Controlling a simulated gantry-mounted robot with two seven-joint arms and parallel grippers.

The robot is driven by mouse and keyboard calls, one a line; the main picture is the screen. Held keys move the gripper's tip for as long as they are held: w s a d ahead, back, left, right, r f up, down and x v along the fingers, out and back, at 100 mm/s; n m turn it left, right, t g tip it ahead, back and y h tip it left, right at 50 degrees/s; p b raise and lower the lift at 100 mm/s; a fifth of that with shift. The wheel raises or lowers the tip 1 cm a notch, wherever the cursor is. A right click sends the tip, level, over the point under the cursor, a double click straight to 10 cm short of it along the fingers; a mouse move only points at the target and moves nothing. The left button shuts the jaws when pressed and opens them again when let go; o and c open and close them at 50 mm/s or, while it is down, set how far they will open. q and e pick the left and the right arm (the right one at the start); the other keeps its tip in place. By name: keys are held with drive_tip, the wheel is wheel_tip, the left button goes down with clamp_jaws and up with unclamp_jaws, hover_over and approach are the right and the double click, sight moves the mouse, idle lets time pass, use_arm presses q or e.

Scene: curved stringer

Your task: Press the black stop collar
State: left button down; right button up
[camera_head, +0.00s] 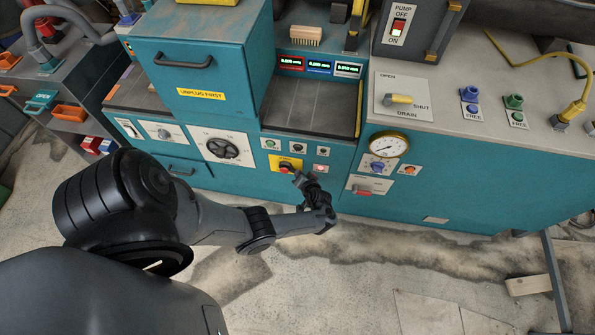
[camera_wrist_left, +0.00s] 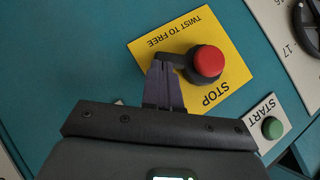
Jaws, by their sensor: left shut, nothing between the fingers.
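The stop button has a red cap (camera_wrist_left: 207,60) with a black collar (camera_wrist_left: 193,77) showing around its base. It sits on a yellow plate (camera_wrist_left: 152,40) marked STOP and TWIST TO FREE. In the head view the yellow plate (camera_head: 277,160) is on the teal front panel, partly behind my gripper. My left gripper (camera_wrist_left: 164,68) is shut and empty, its fingertips right beside the collar; I cannot tell whether they touch. It also shows in the head view (camera_head: 299,178). Part of the collar is hidden by the red cap and my fingers. My right gripper is not in view.
A green START button (camera_wrist_left: 271,128) is near the stop plate. A black dial (camera_head: 222,148) is left of it, and a small lit button (camera_head: 320,168) is to its right. A pressure gauge (camera_head: 388,145) and a red-handled control (camera_head: 362,190) are farther right.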

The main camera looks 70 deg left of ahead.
use_arm(q)
drive_tip(key=w+r+p, duration=0.1)
drive_tip(key=w+d+r+p, duration=0.1)
drive_tip(key=r, duration=0.1)
drive_tip(key=shift+d+r, duration=0.15)
drive_tip(key=shift+r, duration=0.1)
drive_tip(key=p+v, duration=0.3)
drive_tip(key=v, duration=0.6)
drive_tip(key=shift+d+f, duration=0.25)
drive_tip(key=shift+d, duration=0.3)
drive_tip(key=shift+w, duration=0.1)
